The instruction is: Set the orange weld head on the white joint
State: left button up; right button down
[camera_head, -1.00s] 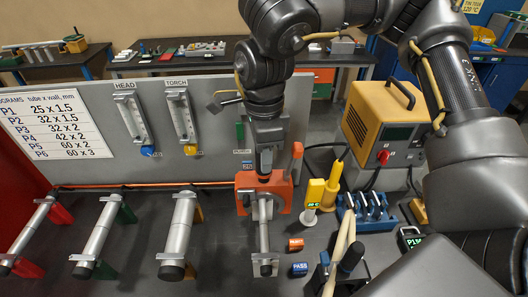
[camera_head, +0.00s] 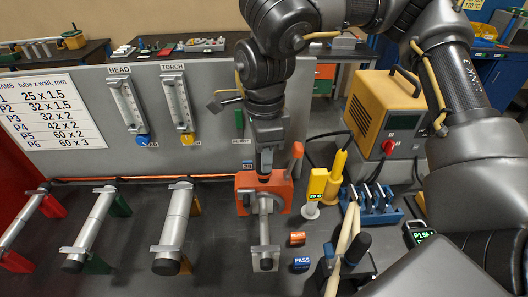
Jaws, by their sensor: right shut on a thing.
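My right gripper (camera_head: 264,163) reaches down from the top of the head view and is shut on the orange weld head (camera_head: 246,183). The weld head has an orange lever on its right side and a round metal opening at its front. It is at the upper part of a short silver tube (camera_head: 264,232) that points toward me. I cannot tell whether it rests on the tube or hangs just above it. A white joint is not clearly distinguishable; the weld head may cover it. My left gripper is not in view.
Three more silver tubes (camera_head: 178,222) lie on coloured stands at left. A grey panel (camera_head: 210,135) with two flow meters stands behind. A yellow gauge (camera_head: 317,184), a blue clamp rack (camera_head: 371,207), and orange and blue blocks (camera_head: 301,262) stand at right.

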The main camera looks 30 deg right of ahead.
aim_at(264, 186)
jog(key=shift+f, duration=0.15)
dwell(0.5)
jog(key=shift+f+b, duration=1.1)
jog(key=shift+f, duration=0.95)
jog(key=shift+f+b, duration=0.35)
jog(key=shift+f, duration=0.75)
jog(key=shift+f+b, duration=1.1)
jog(key=shift+f, duration=0.6)
dwell(0.9)
jog(key=c, duration=0.9)
grip_release()
jog(key=shift+s, duration=0.1)
jog(key=shift+c, duration=0.2)
